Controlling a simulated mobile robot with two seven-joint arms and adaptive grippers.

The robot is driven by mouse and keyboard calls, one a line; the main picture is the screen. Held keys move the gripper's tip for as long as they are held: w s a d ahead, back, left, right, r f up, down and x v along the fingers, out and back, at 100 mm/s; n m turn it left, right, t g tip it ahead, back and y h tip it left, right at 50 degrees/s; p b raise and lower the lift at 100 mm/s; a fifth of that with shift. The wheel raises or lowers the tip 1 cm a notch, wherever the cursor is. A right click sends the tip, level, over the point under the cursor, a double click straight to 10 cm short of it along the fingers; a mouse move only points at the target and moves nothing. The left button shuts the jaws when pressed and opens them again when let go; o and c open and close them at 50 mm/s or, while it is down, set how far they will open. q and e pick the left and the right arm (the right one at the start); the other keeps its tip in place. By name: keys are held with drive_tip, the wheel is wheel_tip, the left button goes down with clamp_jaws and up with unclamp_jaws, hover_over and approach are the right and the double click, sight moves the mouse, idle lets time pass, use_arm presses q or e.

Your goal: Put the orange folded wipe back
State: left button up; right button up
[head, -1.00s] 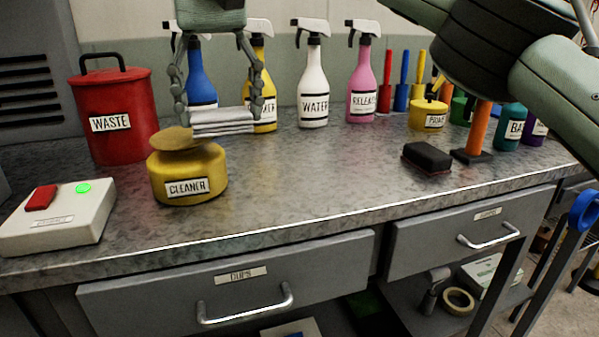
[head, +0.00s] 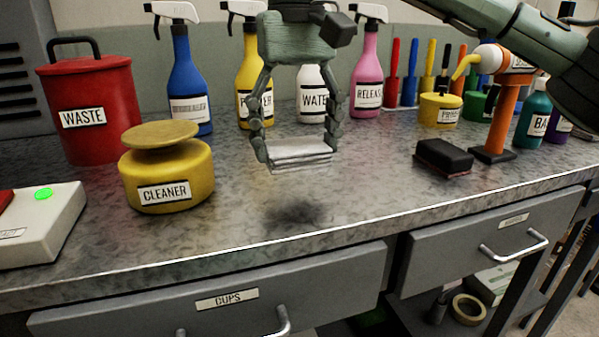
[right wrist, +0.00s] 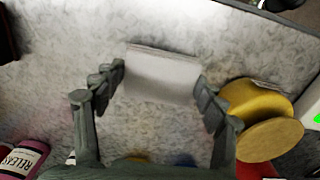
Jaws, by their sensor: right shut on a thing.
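My right gripper (head: 296,150) is shut on a folded wipe (head: 300,157), which looks white to pale grey, not orange. The wipe is level between the two fingers and hangs above the bench, with a dark shadow below it. In the right wrist view the wipe (right wrist: 160,77) spans the gap between the fingers (right wrist: 160,90). No orange wipe shows in either view. The yellow cleaner tin (head: 165,178), with its round top plate tilted, stands left of the gripper, apart from it. My left gripper is not in view.
A red waste bin (head: 88,110) stands at the left, with a control box (head: 40,225) in front. Spray bottles (head: 187,80) line the back. A black brush block (head: 443,157) and an orange stand (head: 503,120) are at the right. The bench (head: 350,190) below the gripper is clear.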

sight(299, 168)
drive_tip(key=shift+d+f, duration=0.2)
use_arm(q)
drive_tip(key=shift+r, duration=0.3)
use_arm(e)
drive_tip(key=shift+f, duration=1.95)
drive_tip(key=shift+f, duration=0.15)
drive_tip(key=o, duration=1.1)
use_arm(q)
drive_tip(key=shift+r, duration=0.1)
